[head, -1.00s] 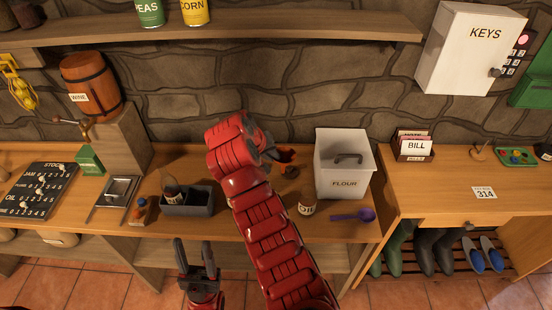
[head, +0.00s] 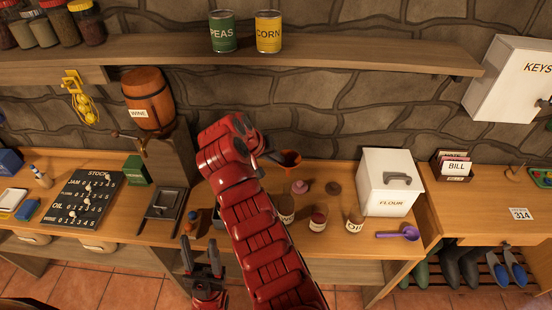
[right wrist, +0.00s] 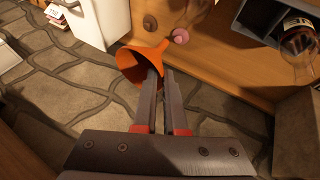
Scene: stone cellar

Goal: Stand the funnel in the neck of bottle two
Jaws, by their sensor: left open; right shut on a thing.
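My right gripper (right wrist: 156,78) is shut on an orange funnel (right wrist: 136,62), gripping its side. The funnel (head: 291,157) also shows in the head view, just beyond the end of my red right arm, in the air against the counter's back. A glass bottle (right wrist: 299,42) stands by a dark grey divided crate (right wrist: 262,22) at the right wrist view's top right. I cannot read a number on it. In the head view my right arm hides the bottle and most of the crate (head: 217,222). My left gripper (head: 203,260) is open and empty in front of the counter edge.
Labelled jars (head: 318,219) and two round lids (head: 300,187) sit right of my right arm. A white flour bin (head: 390,183) and purple scoop (head: 400,233) are further right. A stock board (head: 82,199) lies left. A shelf (head: 340,58) with tins overhangs the back.

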